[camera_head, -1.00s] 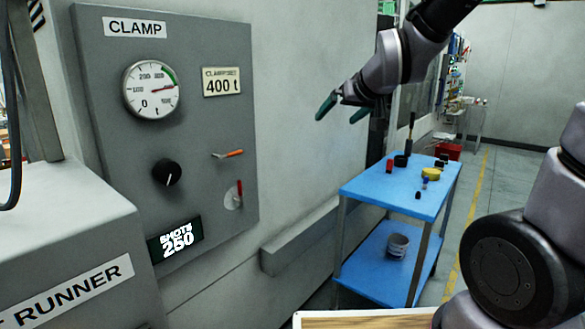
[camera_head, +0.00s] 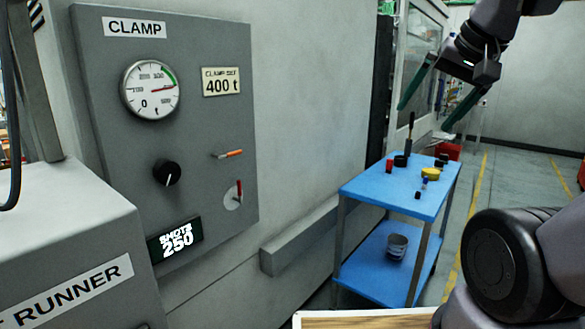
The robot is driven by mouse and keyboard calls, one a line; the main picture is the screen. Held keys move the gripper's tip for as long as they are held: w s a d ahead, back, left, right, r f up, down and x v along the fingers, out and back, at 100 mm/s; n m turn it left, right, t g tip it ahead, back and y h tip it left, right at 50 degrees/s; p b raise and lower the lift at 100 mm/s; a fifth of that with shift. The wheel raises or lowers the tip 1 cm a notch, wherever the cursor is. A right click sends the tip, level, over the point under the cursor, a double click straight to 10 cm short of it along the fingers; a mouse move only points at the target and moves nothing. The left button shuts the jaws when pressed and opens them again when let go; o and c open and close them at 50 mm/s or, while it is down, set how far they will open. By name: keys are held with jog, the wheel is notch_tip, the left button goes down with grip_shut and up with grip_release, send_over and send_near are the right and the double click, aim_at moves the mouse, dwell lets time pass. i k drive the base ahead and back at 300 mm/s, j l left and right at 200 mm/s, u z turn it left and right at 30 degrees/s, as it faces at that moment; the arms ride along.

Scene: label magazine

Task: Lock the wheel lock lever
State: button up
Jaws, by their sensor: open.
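The grey CLAMP panel (camera_head: 90,60) stands at the left, facing me at an angle. It carries a short lever with an orange handle (camera_head: 231,153), lying nearly level. Below it is a small red-handled lever (camera_head: 239,188), upright on a pale round plate (camera_head: 230,200). I cannot tell which of these, if either, is the wheel lock lever. My gripper (camera_head: 424,118) is at the upper right, its two green fingers wide apart and empty. It is well to the right of the panel and touches nothing I can see.
The panel also has a dial gauge (camera_head: 150,89), a black knob (camera_head: 166,172) and a shots display (camera_head: 175,239). A blue cart (camera_head: 375,190) with small parts on top and a cup (camera_head: 397,247) below stands right of the panel. A grey ledge (camera_head: 300,238) runs along the wall.

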aim_at(239, 152)
jog(key=i+u, duration=0.8)
jog(key=i+l+u, duration=0.15)
jog(key=u, duration=0.25)
jog(key=k+z, duration=0.1)
jog(key=k, duration=0.45)
